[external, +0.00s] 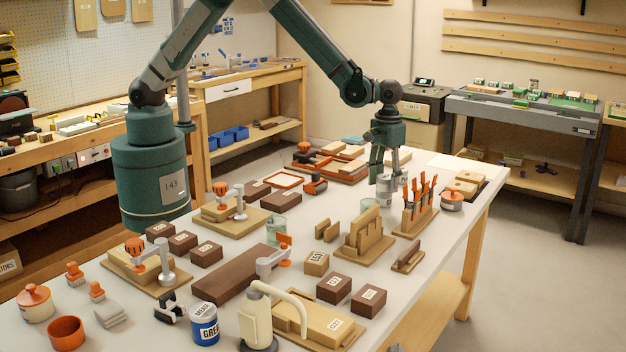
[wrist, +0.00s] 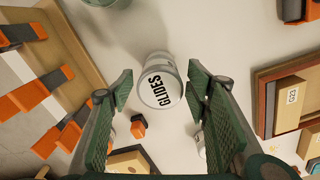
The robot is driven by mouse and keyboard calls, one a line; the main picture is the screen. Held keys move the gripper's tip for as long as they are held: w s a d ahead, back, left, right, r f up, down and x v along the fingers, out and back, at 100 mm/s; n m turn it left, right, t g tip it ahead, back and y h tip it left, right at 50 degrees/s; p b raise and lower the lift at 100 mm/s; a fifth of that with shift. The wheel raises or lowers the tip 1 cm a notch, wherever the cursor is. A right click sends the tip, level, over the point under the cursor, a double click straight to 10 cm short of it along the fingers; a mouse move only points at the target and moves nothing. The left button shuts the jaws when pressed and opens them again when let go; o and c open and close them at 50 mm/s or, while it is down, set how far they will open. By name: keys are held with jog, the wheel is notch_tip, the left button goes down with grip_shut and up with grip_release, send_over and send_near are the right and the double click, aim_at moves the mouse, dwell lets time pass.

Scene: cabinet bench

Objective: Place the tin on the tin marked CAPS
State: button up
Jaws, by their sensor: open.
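A pale grey tin with GLIDES on its lid (wrist: 163,90) stands upright in the wrist view, between the spread fingers of my gripper (wrist: 160,86). Gaps show on both sides of the lid, so the fingers are apart from it. In the external view my gripper (external: 384,168) points down at the far part of the bench, with pale tins (external: 386,188) right below and between its fingers. They look like one tin above another, but I cannot tell for sure. I cannot read the CAPS marking in either view.
A wooden rack of orange-handled tools (external: 420,208) stands close to the right of the tins. A wooden slotted block (external: 365,240) is in front. A framed wooden tray (external: 330,165) lies to the left. A blue GREASE can (external: 204,325) is at the near edge.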

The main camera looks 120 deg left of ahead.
aim_at(385, 177)
jog(key=shift+r, duration=0.15)
notch_tip(385, 177, up, 12)
jog(key=shift+p, duration=0.45)
dwell(0.9)
